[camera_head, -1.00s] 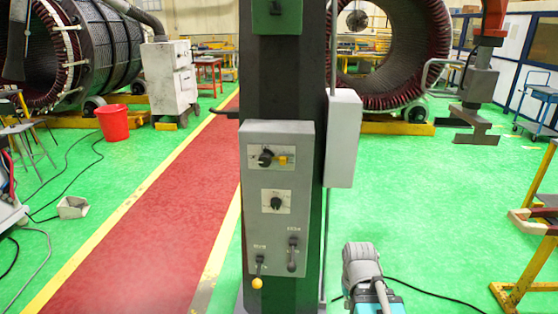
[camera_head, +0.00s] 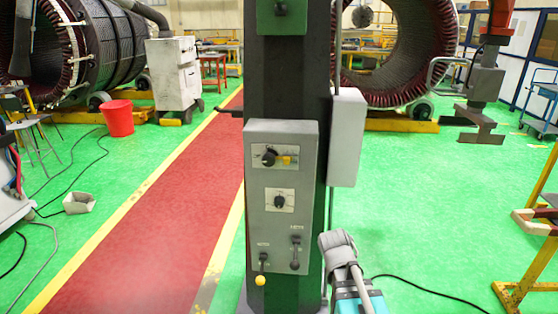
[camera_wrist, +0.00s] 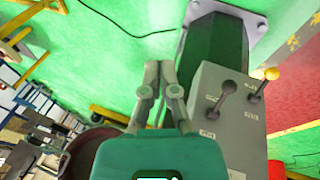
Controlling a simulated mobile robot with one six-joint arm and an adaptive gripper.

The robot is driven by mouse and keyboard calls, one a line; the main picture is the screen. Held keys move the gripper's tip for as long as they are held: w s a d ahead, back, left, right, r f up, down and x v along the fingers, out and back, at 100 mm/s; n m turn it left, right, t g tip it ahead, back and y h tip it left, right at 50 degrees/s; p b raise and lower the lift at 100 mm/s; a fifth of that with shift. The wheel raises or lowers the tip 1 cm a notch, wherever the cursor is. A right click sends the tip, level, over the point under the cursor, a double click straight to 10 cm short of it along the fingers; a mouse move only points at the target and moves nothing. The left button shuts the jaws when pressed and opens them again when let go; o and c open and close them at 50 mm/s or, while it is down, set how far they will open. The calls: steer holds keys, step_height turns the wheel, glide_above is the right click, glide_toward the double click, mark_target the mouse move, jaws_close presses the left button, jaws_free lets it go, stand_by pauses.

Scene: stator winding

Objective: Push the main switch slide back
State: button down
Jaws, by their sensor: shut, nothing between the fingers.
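The grey control panel (camera_head: 283,229) is on the front of a dark column. Its top switch (camera_head: 270,157) is a black knob with a yellow tab (camera_head: 287,161) on its right. Below are a second black knob (camera_head: 280,201), a dark lever (camera_head: 295,252) and a lever with a yellow ball (camera_head: 261,281). I cannot tell which part is called the slide. Both levers show at the right in the wrist view (camera_wrist: 221,97). My gripper (camera_wrist: 160,70) is shut and empty, left of the panel and apart from it in the wrist view. The top switch is not seen there.
The dark column (camera_head: 283,80) stands on the green floor with a grey box (camera_head: 347,138) on its right side. A red bucket (camera_head: 118,120) and large stators (camera_head: 400,50) are farther back. An orange-legged stand (camera_head: 520,280) is at the right. Floor right of the column is mostly clear.

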steer(key=w+a+r+n+t+h+p, duration=0.4)
steer(key=w+a+r+n+t, duration=0.35)
steer(key=w+r, duration=0.55)
steer(key=w+a+r+n+t+y+p, duration=0.1)
steer(key=a+r+n+t, duration=0.1)
steer(key=a+r, duration=0.3)
steer(key=w+a+r+n+t+y+p, duration=0.1)
steer(key=a+r+t, duration=0.4)
steer(key=a, duration=0.7)
steer(key=shift+w+r+n, duration=0.6)
steer(key=shift+w+n, duration=0.1)
steer(key=shift+n, duration=0.55)
steer(key=shift+w+t, duration=0.1)
steer(key=shift+t, duration=0.15)
